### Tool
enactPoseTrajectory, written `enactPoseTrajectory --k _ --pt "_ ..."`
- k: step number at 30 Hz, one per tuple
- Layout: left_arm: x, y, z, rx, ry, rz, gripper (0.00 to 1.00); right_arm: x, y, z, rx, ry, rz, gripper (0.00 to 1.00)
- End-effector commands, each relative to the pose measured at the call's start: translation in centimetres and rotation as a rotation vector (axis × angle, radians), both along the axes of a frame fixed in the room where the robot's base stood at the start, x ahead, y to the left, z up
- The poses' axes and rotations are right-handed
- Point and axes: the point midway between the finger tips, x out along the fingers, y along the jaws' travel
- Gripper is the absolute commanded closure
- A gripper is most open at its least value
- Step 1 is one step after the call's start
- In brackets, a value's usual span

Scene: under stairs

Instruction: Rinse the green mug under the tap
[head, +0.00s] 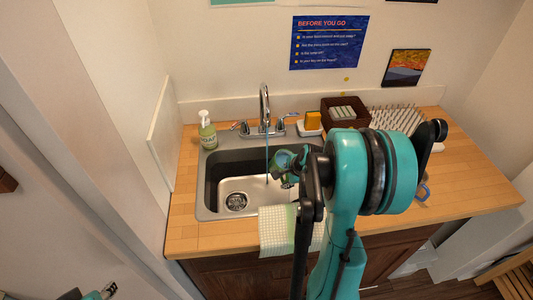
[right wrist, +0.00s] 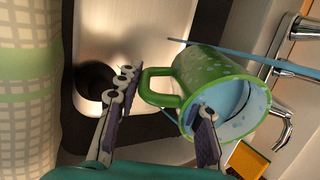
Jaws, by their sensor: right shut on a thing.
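The green mug (right wrist: 202,68), speckled with a pale blue inside, is in my right gripper (right wrist: 167,92). Its handle lies between the fingers, and one finger overlaps the mouth. In the head view the right gripper (head: 290,163) is over the right part of the sink and hides most of the mug. The chrome tap (head: 264,100) runs a thin blue stream (head: 267,158) just left of this gripper. In the wrist view the stream (right wrist: 285,67) passes close by the mug; I cannot tell whether it enters it. Part of my left gripper (head: 106,290) shows at the bottom left, its fingers unclear.
The steel sink (head: 210,205) is set in a wooden counter (head: 183,225). A soap bottle (head: 207,132) stands behind its left corner. A yellow sponge (head: 313,120), a dark box (head: 332,117) and a spiked drying rack (head: 395,118) are right of the tap. A checked towel (head: 275,232) hangs at the front edge.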

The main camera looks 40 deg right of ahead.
Motion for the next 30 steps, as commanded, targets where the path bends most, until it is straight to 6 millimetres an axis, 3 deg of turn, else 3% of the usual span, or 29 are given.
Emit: enactPoseTrajectory --k 14,30 --pt "0.0 0.0 0.2 0.0 0.0 0.0 0.6 -0.2 0.0 0.3 0.0 -0.001 -0.001 1.0" --pt "0.0 0.0 2.5 0.0 0.0 0.0 0.6 -3.7 0.3 3.2 0.0 -0.001 -0.001 1.0"
